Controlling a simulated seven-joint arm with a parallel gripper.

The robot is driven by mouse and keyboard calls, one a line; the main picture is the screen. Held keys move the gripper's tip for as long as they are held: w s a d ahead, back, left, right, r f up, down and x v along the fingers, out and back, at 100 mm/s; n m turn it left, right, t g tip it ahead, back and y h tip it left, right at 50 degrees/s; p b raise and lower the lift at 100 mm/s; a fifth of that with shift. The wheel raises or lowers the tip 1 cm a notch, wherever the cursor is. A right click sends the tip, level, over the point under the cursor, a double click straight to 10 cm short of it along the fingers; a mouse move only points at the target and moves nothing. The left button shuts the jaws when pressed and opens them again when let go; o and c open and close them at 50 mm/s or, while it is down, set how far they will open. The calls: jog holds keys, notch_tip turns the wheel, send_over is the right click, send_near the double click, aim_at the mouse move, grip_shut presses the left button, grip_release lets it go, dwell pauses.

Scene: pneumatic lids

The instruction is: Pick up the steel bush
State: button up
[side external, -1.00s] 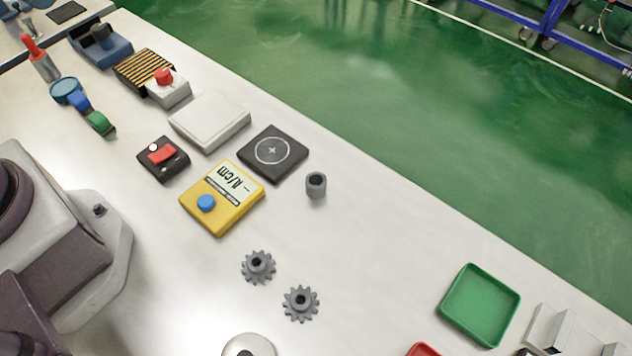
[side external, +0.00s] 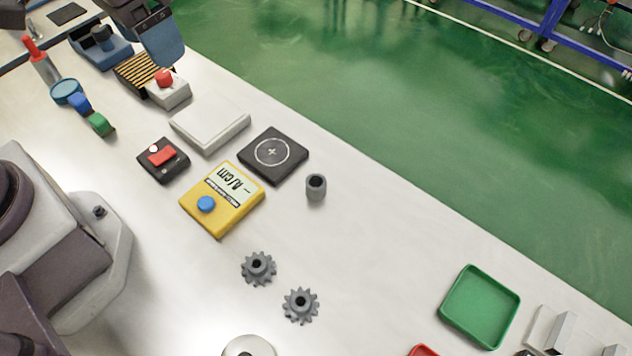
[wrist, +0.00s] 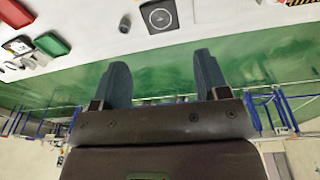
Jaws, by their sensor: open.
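The steel bush (side external: 316,187) is a small grey hollow cylinder standing upright on the white bench, to the right of the black plate with a circle and cross. It also shows in the wrist view (wrist: 125,24), at the top left. My gripper (wrist: 162,75) is open and empty, with its two blue-grey fingers apart. In the side view my gripper (side external: 160,45) is at the top left, above the back of the bench near the striped block, well away from the bush.
The black plate (side external: 273,154) and yellow meter (side external: 222,199) lie left of the bush. Two grey gears (side external: 258,268) lie in front. A green tray (side external: 480,306) is at the right. The bench between bush and tray is clear. The bench's far edge runs close behind the bush.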

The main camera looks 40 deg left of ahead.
aim_at(316, 182)
jog(key=w+d+f+n+g, duration=0.1)
jog(key=w+d+f+n, duration=1)
jog(key=d+f+n, duration=0.4)
jog(key=shift+y, duration=0.3)
notch_tip(316, 182, down, 13)
jog(key=shift+a+r, duration=0.1)
jog(key=shift+a, duration=0.05)
jog(key=c, duration=1.1)
